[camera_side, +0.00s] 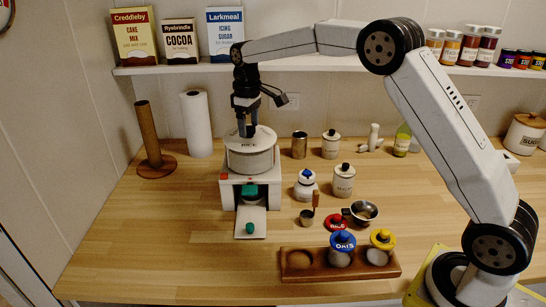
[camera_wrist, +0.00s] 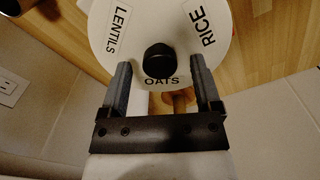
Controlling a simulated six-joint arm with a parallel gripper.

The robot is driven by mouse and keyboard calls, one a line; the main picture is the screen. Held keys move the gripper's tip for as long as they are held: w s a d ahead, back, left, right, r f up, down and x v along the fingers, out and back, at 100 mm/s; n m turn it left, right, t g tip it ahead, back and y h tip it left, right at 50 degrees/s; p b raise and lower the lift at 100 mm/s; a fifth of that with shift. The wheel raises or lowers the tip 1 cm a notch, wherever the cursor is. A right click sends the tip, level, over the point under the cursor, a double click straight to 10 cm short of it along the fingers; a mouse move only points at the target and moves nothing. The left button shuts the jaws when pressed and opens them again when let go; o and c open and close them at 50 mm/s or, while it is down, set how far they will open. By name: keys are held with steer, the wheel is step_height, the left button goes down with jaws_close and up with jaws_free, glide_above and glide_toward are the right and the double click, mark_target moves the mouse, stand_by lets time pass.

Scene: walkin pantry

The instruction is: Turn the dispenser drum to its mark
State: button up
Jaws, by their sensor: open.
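The dispenser drum (camera_side: 250,158) is a pale cylinder on a white stand (camera_side: 228,190) at the left of the counter. In the wrist view, its round top (camera_wrist: 110,60) carries the labels LENTILS, OATS and RICE around a black knob (camera_wrist: 158,58). In the side view, RICE faces the front. My gripper (camera_side: 246,131) points down over the drum top. In the wrist view, my gripper (camera_wrist: 160,68) is open, one finger on each side of the knob, with gaps between. A small red spot (camera_side: 224,177) shows on the stand's left front; I cannot tell whether it is the mark.
A green cup-like piece (camera_side: 249,190) sits in the stand's opening, above a white tray (camera_side: 251,215). A wooden rack (camera_side: 300,288) with lidded jars is in front. A paper roll (camera_side: 197,125) stands behind left.

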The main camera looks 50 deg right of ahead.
steer(key=shift+f, duration=0.2)
jaws_close()
steer(key=shift+r, duration=0.1)
stand_by(1.3)
